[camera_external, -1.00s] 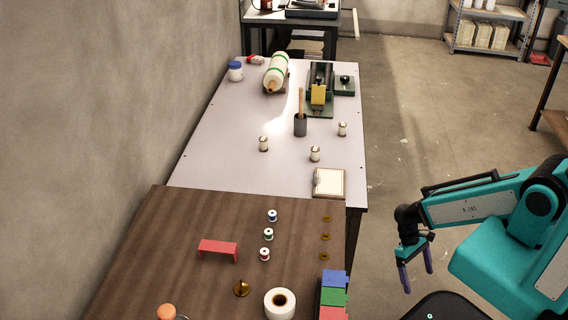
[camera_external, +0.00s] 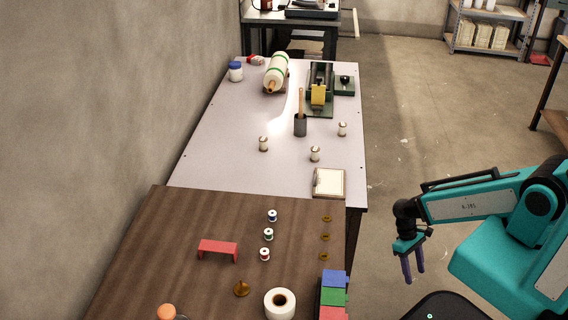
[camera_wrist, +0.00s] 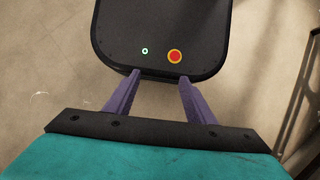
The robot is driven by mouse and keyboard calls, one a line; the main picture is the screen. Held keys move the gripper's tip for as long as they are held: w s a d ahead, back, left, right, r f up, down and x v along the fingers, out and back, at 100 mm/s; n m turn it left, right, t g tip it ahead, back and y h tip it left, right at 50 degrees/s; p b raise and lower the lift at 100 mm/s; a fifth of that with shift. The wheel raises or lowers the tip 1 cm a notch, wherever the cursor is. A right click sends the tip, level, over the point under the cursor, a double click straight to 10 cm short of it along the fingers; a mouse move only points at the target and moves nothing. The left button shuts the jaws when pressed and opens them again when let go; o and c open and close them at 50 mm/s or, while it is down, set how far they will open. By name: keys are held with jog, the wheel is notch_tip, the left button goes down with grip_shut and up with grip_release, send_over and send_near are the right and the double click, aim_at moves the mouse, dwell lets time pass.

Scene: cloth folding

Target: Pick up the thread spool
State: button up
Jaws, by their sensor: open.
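Three small thread spools stand in a row on the brown table: one with blue thread (camera_external: 272,215), one with green thread (camera_external: 268,234) and one with red thread (camera_external: 264,254). My gripper (camera_external: 414,279) hangs fingers down over the floor, well to the right of the brown table and apart from all spools. Its two purple fingers are apart and empty. In the wrist view my gripper (camera_wrist: 158,78) is open above my own dark base, and no spool shows there.
On the brown table (camera_external: 160,240) are a red bridge-shaped block (camera_external: 218,249), brass discs (camera_external: 326,237), a white roll (camera_external: 280,303), a brass piece (camera_external: 241,288) and coloured boxes (camera_external: 333,296) at the right edge. A pale table (camera_external: 215,140) with jars adjoins behind. The floor between is clear.

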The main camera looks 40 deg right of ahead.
jog(key=w+d+r+n+t, duration=0.1)
jog(key=w+d+r+t, duration=0.4)
jog(key=w+r, duration=0.85)
jog(key=w+d+r+n+t, duration=0.1)
jog(key=w+d+r+t, duration=0.35)
jog(key=w+r, duration=0.95)
jog(key=shift+m, duration=0.5)
jog(key=w+a+r, duration=0.1)
jog(key=w, duration=0.2)
jog(key=w+a+r+b, duration=0.1)
jog(key=w+a, duration=0.1)
jog(key=w, duration=0.1)
jog(key=w+a, duration=0.1)
jog(key=w, duration=0.2)
jog(key=shift+w+a+r+b, duration=0.1)
jog(key=shift+a+r+b, duration=0.05)
jog(key=shift+r+b, duration=0.2)
jog(key=m+t, duration=0.1)
jog(key=t, duration=0.1)
send_near(316, 149)
jog(key=v, duration=0.3)
jog(key=shift+b, duration=0.45)
jog(key=shift+w+f, duration=0.1)
jog(key=shift+p+x, duration=0.65)
jog(key=shift+x, duration=3.5)
jog(key=shift+f, duration=0.1)
